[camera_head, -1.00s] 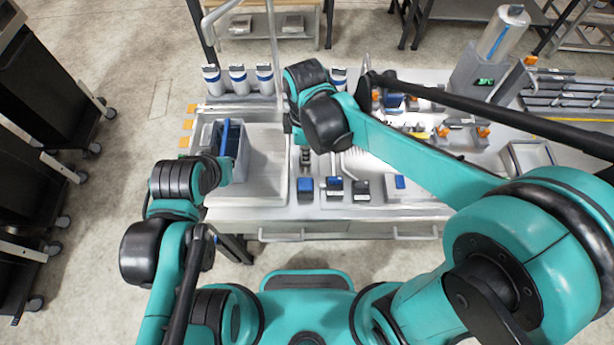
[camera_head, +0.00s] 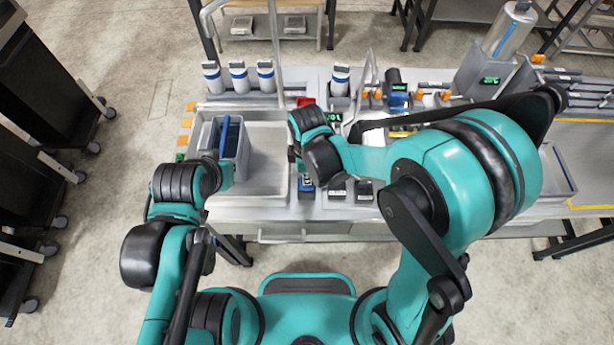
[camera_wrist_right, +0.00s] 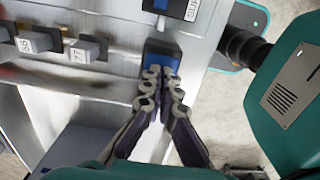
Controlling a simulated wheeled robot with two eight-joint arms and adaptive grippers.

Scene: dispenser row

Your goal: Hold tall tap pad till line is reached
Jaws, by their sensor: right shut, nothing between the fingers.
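In the right wrist view my right gripper (camera_wrist_right: 160,78) is shut and empty. Its fingertips overlap the near end of a blue-topped pad (camera_wrist_right: 163,52); I cannot tell whether they press it. In the head view my right wrist hides the right fingers, just above a blue pad block (camera_head: 306,186) at the counter front. A tall grey pipe (camera_head: 275,55) rises behind the shallow basin (camera_head: 270,135). A grey bin (camera_head: 243,150) with a blue upright part stands in the basin's left side. My left arm ends beside this bin, and its fingers are not clear. No fill line is readable.
Dark-topped blocks (camera_head: 364,191) sit right of the blue pad. Number-labelled blocks (camera_wrist_right: 88,48) show in the wrist view. White bottles with blue bands (camera_head: 238,77) stand behind the basin. A small green display (camera_head: 333,117) is near my right wrist.

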